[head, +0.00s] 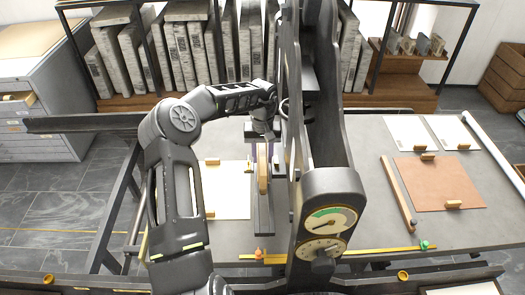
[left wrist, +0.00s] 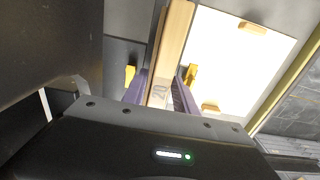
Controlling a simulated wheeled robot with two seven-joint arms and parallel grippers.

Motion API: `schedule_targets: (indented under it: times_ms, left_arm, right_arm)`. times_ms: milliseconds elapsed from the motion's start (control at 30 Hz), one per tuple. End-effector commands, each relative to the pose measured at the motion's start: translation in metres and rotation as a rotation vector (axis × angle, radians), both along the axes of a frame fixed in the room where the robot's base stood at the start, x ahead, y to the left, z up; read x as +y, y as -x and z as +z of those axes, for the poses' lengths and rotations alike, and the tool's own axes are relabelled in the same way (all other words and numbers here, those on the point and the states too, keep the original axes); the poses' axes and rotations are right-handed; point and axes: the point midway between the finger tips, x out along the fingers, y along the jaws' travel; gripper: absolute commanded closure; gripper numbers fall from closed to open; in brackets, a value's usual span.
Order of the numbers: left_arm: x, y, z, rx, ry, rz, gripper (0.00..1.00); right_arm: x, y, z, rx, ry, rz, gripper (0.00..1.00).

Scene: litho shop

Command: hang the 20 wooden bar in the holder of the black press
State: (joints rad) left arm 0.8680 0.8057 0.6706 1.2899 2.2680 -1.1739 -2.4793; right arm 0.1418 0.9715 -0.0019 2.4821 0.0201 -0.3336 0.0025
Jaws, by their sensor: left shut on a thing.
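The wooden bar marked 20 (left wrist: 172,45) is between the purple fingers of my left gripper (left wrist: 160,92) in the left wrist view. In the head view the bar (head: 263,172) hangs below my left gripper (head: 262,147), long side running toward the viewer, left of the black upright with two dials, which looks like the press (head: 333,190). The gripper is shut on the bar. A dark narrow strip (head: 264,219) shows below the bar's near end; I cannot tell whether they touch. The holder cannot be made out clearly. My right gripper is not in view.
Another wooden bar (head: 398,193) lies on the grey table (head: 365,222) at right, beside a brown sheet (head: 440,184). A white sheet (head: 227,192) with wooden blocks lies left of the held bar. A rack of stone slabs (head: 180,52) stands behind. Table between press and right bar is clear.

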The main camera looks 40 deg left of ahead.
Motion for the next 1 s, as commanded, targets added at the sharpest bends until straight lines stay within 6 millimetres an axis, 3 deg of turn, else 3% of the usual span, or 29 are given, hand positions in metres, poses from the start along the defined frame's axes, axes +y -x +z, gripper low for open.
schedule_targets:
  times_ms: [300,667,700,1000]
  left_arm:
    - [0.0,0.0,-0.015,-0.001,0.001,0.0,1.0]
    - [0.0,0.0,-0.016,-0.001,0.001,0.0,1.0]
    - [0.0,0.0,-0.016,-0.001,0.001,0.0,0.64]
    - [0.0,0.0,-0.017,0.001,0.001,-0.001,0.4]
  right_arm:
    - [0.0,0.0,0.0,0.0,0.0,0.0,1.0]
    - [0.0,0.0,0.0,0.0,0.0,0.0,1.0]
    - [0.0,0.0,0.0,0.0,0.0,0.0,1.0]
    - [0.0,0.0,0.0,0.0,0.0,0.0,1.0]
